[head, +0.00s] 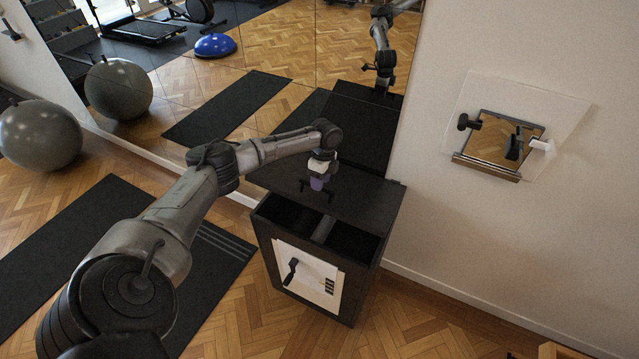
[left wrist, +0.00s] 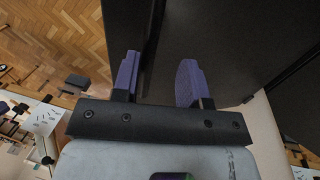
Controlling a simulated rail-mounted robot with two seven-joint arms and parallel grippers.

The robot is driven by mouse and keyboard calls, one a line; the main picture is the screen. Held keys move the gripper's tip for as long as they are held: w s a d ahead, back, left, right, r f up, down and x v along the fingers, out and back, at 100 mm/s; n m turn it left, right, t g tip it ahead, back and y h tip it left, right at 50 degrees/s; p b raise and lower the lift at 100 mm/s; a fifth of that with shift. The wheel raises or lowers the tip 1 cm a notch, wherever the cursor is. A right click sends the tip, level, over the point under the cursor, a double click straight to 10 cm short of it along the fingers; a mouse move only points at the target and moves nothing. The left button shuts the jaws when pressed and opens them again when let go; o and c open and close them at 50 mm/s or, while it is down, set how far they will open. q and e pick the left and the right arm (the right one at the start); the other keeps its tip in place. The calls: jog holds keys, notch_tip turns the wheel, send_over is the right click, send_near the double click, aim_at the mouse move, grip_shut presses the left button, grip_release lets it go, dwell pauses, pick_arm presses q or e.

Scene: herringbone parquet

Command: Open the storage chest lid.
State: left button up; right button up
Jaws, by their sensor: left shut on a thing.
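The storage chest (head: 268,248) is a black box standing on the parquet against the mirror wall. The front part is uncovered and shows a dark interior with a divider (head: 323,229). In the left wrist view the purple fingers (left wrist: 157,80) stand on either side of the dark bar, with the black lid behind. My right gripper is not in view.
A white panel with a lever (head: 308,272) is on the chest front. Another panel with knobs (head: 568,110) hangs on the right wall. A black mat (head: 75,235) and a grey ball (head: 38,135) lie left. The mirror reflects my arm.

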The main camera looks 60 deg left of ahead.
pick_arm(q)
jog(key=shift+o, duration=0.4)
jog(key=shift+r, duration=0.2)
jog(key=shift+r, duration=0.35)
notch_tip(320, 180, up, 12)
jog(key=w+a+p, duration=0.1)
jog(key=w, duration=0.1)
jog(key=shift+a+r, duration=0.25)
